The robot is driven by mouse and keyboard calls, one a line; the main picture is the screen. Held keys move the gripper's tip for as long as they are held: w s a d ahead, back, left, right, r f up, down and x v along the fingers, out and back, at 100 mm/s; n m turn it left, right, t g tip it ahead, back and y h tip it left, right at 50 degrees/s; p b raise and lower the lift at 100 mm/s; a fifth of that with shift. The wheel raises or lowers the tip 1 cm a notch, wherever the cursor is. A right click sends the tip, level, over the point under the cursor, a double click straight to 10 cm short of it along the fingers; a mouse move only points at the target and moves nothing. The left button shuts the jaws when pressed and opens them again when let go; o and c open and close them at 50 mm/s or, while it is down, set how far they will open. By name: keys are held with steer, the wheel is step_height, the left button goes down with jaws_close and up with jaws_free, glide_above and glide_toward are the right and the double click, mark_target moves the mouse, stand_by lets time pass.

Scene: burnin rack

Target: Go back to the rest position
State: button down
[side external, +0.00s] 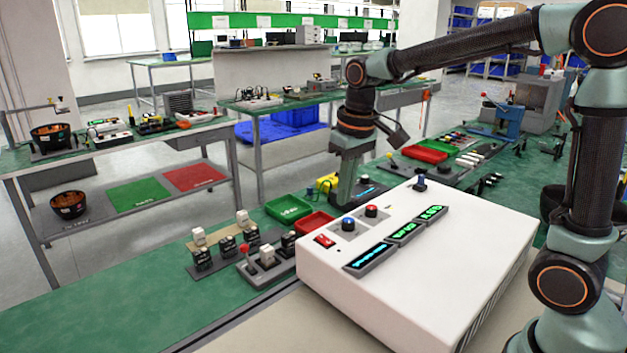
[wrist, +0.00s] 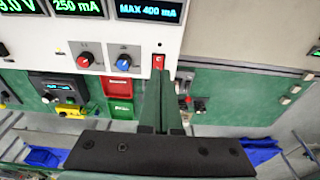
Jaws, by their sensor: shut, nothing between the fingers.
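My gripper (side external: 343,196) points down at the far side of the white power unit in the side view, its fingers together and empty. In the wrist view my gripper (wrist: 160,80) reaches up the picture, with its tips just below the red rocker switch in that view. The white unit (side external: 440,260) carries a red switch (side external: 325,240), a blue knob (side external: 348,223), a red knob (side external: 371,210) and lit displays (side external: 401,233). The wrist view also shows the red switch (wrist: 158,62), and a display (wrist: 149,10) reads MAX 400 mA. Whether the fingertips touch anything is unclear.
A green tray (side external: 288,208) and a red tray (side external: 314,223) lie on the green bench left of the unit. Small sockets with modules (side external: 200,250) stand farther left. The bench's front left (side external: 100,325) is clear.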

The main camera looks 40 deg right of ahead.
steer(key=s+r+t, duration=0.1)
steer(key=s+t, duration=0.3)
steer(key=s, duration=0.7)
steer(key=shift+a+r, duration=0.15)
steer(key=shift+r, duration=0.05)
steer(key=shift+s, duration=0.1)
stand_by(0.3)
